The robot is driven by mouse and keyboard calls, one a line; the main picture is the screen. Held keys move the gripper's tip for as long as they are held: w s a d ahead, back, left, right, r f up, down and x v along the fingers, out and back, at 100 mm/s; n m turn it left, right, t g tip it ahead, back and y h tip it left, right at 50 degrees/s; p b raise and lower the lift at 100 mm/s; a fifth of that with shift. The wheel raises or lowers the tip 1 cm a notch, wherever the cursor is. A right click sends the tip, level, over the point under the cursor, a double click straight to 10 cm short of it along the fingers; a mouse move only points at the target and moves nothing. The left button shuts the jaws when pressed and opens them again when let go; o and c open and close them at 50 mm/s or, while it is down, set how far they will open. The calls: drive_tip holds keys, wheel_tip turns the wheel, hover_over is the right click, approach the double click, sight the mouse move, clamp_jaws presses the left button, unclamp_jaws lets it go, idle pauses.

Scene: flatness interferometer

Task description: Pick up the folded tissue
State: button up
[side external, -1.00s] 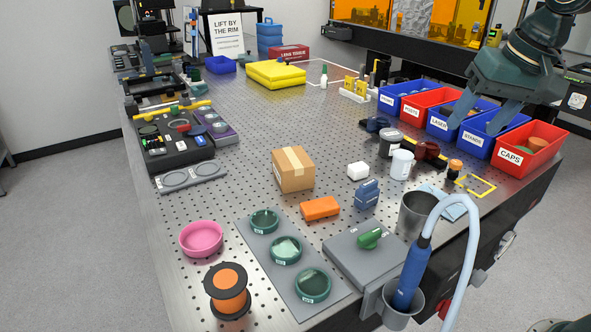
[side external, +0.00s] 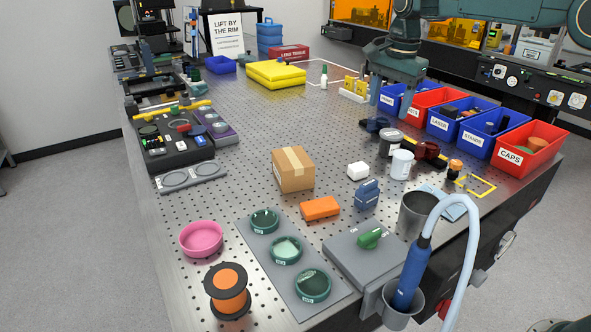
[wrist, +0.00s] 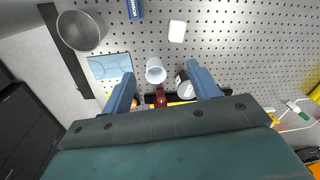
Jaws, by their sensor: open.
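A light blue folded tissue (side external: 455,204) lies flat on the table beside a metal cup (side external: 415,213), which hides part of it. In the wrist view the tissue (wrist: 110,66) shows as a pale blue, creased square, left of my left finger and just below the cup (wrist: 81,31). My gripper (side external: 391,98) is open and empty, fingers pointing down, in the air near the left end of the bin row. In the wrist view my gripper (wrist: 160,74) has a white cup (wrist: 155,71) showing between its fingers, not held.
Labelled bins (side external: 530,146) line the right edge. A blue-handled tool with a hose (side external: 411,275) stands in front.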

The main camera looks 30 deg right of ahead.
drive_tip(key=w+d+f+m+g, duration=0.1)
drive_tip(key=w+d+f+m, duration=0.1)
drive_tip(key=w+f, duration=0.4)
drive_tip(key=shift+w+f+m, duration=0.15)
drive_tip(key=shift+f+m, duration=0.45)
drive_tip(key=shift+m, duration=0.3)
drive_tip(key=shift+f, duration=0.1)
hover_over(365, 164)
drive_tip(key=shift+d+f, duration=0.15)
drive_tip(key=shift+f, duration=4)
drive_tip(key=shift+f, duration=2.6)
drive_tip(key=c, duration=1)
